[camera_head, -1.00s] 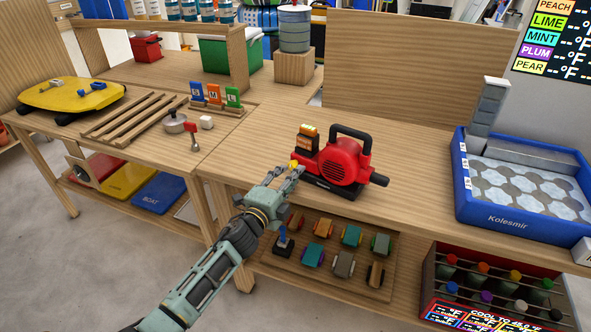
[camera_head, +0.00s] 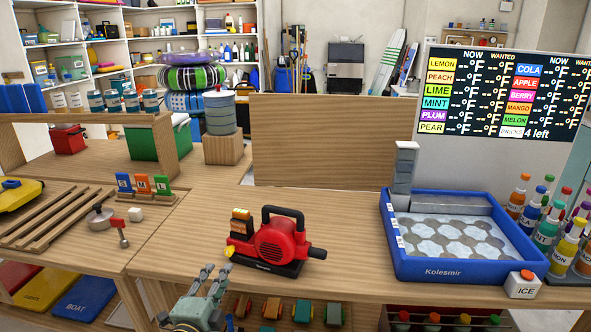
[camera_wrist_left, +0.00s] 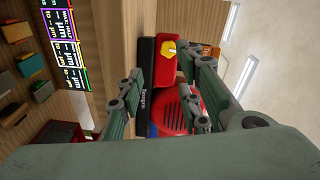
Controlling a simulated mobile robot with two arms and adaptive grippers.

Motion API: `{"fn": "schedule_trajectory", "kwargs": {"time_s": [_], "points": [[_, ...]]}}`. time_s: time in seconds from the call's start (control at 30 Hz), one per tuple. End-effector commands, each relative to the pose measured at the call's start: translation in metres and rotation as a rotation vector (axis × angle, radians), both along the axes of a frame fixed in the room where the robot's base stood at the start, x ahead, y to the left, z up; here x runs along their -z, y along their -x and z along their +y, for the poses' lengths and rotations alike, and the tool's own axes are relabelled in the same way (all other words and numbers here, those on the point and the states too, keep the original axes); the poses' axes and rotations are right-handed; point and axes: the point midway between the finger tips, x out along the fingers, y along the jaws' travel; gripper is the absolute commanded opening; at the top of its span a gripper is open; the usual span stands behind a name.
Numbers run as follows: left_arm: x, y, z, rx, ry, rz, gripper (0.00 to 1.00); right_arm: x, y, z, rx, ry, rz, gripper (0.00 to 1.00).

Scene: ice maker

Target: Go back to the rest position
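My left gripper (camera_head: 210,283) is low at the front edge of the workbench, in front of the red blower-like machine (camera_head: 272,243). Its fingers point up and stand apart, with nothing seen between them. In the left wrist view the open fingers (camera_wrist_left: 165,90) frame the red machine (camera_wrist_left: 172,112), with its yellow knob (camera_wrist_left: 168,48) beyond them. The gripper looks apart from the machine. My right gripper is in neither view.
A blue Kolesmir tray (camera_head: 450,268) stands on the right of the bench, with an ICE button (camera_head: 522,285) and several bottles (camera_head: 540,220) beside it. A wooden rack (camera_head: 50,220) lies at left. A shelf with small coloured blocks (camera_head: 290,308) is below the bench edge.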

Motion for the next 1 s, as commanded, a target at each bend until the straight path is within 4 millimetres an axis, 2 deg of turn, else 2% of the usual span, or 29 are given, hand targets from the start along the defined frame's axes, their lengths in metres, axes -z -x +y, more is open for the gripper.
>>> {"fn": "schedule_trajectory", "kwargs": {"time_s": [0.17,0.3,0.4,0.47,0.6,0.7,1.0], "points": [[0.036,0.058,0.009,-0.195,0.272,0.202,0.33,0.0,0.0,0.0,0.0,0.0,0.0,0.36],[0.069,0.126,0.009,-0.374,0.514,0.418,0.33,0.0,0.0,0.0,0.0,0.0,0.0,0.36],[0.089,0.181,0.003,-0.491,0.659,0.576,0.33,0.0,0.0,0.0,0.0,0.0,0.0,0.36],[0.096,0.21,-0.002,-0.547,0.723,0.658,0.33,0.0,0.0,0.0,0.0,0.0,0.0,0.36],[0.104,0.264,-0.014,-0.646,0.826,0.808,0.33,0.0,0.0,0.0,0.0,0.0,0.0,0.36],[0.106,0.296,-0.022,-0.701,0.875,0.894,0.33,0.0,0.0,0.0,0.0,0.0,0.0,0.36],[0.099,0.38,-0.043,-0.832,0.973,1.116,0.33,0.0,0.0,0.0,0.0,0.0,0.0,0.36]]}}
